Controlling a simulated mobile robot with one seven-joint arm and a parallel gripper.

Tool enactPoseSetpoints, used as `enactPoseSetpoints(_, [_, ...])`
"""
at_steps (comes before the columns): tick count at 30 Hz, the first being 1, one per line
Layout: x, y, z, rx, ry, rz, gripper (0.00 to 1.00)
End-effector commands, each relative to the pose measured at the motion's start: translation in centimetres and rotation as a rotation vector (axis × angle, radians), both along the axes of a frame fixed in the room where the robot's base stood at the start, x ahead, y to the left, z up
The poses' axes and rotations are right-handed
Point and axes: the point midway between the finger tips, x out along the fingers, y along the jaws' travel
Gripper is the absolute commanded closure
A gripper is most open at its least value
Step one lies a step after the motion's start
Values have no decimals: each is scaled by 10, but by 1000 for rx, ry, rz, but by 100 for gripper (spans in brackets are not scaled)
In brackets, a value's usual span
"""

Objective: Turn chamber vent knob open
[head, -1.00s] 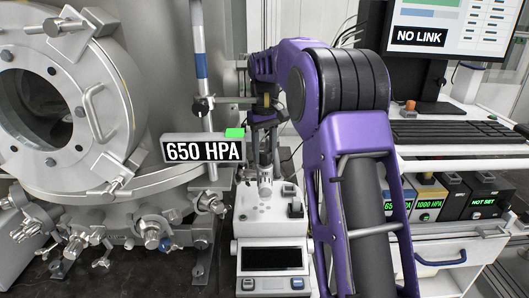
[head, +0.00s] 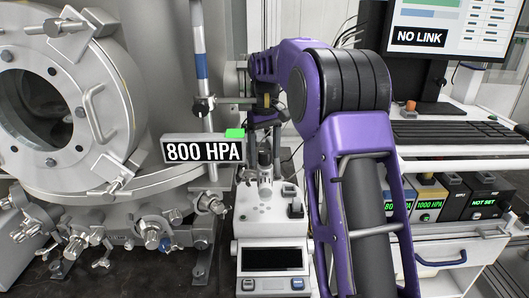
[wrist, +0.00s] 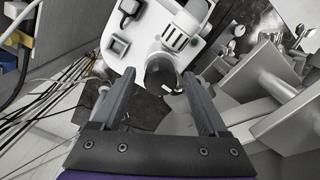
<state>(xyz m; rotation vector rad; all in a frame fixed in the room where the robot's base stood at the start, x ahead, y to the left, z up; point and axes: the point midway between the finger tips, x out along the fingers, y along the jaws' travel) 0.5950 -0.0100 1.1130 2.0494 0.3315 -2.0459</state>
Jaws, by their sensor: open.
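My gripper (wrist: 158,77) is open in the wrist view, with a finger on either side of a dark round knob-like end (wrist: 161,70) at the edge of a white instrument. I cannot tell whether the fingers touch it. In the head view my gripper is small, just above the white instrument (head: 269,218). A silver upright part (head: 265,190) stands on that instrument below the gripper. Several valve knobs sit under the steel chamber (head: 110,165), one (head: 154,236) at its front. No label shows which is the chamber vent knob. A pressure display (head: 204,151) reads 800 HPA.
A post (head: 201,70) stands between the chamber and my arm. At right are a keyboard (head: 457,131), a monitor (head: 455,30) showing NO LINK, and small labelled boxes (head: 428,199). Cables (wrist: 65,95) hang at left in the wrist view.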

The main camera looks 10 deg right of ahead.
Motion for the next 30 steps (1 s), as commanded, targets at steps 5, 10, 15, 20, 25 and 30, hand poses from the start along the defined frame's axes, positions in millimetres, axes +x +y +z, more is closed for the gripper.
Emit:
enactPoseSetpoints(5, [0, 0, 5, 0, 0, 0, 24])
enactPoseSetpoints(10, [1, 0, 32, 0, -4, 0, 24])
enactPoseSetpoints(15, [1, 0, 73, 0, -4, 1, 24])
enactPoseSetpoints(20, [1, 0, 108, 0, -4, 1, 24])
enactPoseSetpoints(25, [1, 0, 136, 0, -3, 1, 24])
enactPoseSetpoints(30, [1, 0, 155, 0, -1, 0, 24])
